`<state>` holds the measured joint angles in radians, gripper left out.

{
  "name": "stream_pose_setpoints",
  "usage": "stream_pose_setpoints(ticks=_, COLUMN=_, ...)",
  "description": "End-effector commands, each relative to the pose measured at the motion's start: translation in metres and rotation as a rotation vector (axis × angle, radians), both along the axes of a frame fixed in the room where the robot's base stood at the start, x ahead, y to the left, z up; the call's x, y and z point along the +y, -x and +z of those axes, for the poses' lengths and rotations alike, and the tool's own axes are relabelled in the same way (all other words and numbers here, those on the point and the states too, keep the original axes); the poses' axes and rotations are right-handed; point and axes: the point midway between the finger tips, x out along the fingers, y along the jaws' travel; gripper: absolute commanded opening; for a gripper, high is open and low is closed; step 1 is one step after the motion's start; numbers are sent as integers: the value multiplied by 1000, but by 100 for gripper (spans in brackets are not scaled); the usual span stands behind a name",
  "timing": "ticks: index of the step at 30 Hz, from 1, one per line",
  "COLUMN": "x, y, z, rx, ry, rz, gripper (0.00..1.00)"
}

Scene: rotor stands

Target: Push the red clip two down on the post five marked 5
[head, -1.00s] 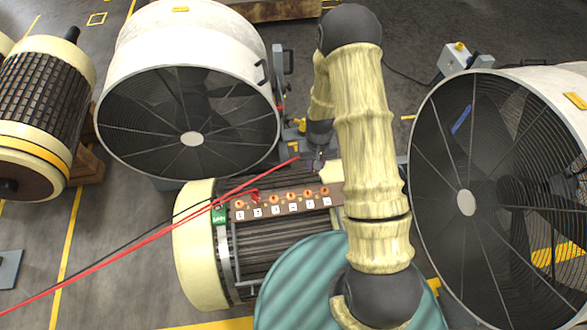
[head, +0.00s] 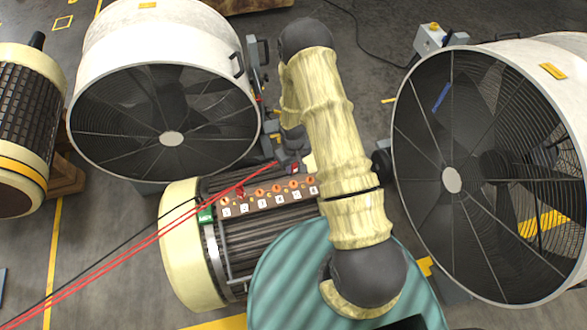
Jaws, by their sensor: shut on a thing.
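My gripper (head: 292,164) is shut on a red clip (head: 295,168), with a red cable running from it to the lower left. Its number is too small to read; I take it as red clip two. The clip is just above post five (head: 294,183), fifth from the left in the terminal row; whether it touches the post is too small to tell. The labels, including post five's label (head: 296,196), are tiny. Another red clip (head: 240,193) sits at the second post. The fingertips are small and partly hidden by my wrist.
Large fans stand at the back left (head: 172,138) and right (head: 452,180). Red and black cables cross the floor at left.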

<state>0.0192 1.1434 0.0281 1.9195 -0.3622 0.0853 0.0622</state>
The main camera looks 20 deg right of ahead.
Motion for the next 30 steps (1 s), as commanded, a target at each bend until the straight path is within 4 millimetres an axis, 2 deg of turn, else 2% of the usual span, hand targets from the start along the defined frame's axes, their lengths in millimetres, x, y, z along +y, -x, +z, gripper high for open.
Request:
stream_pose_setpoints(ticks=1, x=0, y=1, z=-10, rx=1, ry=-3, rz=25, gripper=0)
stream_pose_setpoints(ticks=3, x=0, y=1, z=-15, rx=0, ry=-4, rz=45, gripper=0)
stream_pose_setpoints(ticks=17, x=0, y=1, z=-18, rx=-1, ry=-4, rz=47, gripper=0)
stream_pose_setpoints(ticks=30, x=0, y=1, z=-45, rx=-1, ry=-5, rz=47, gripper=0)
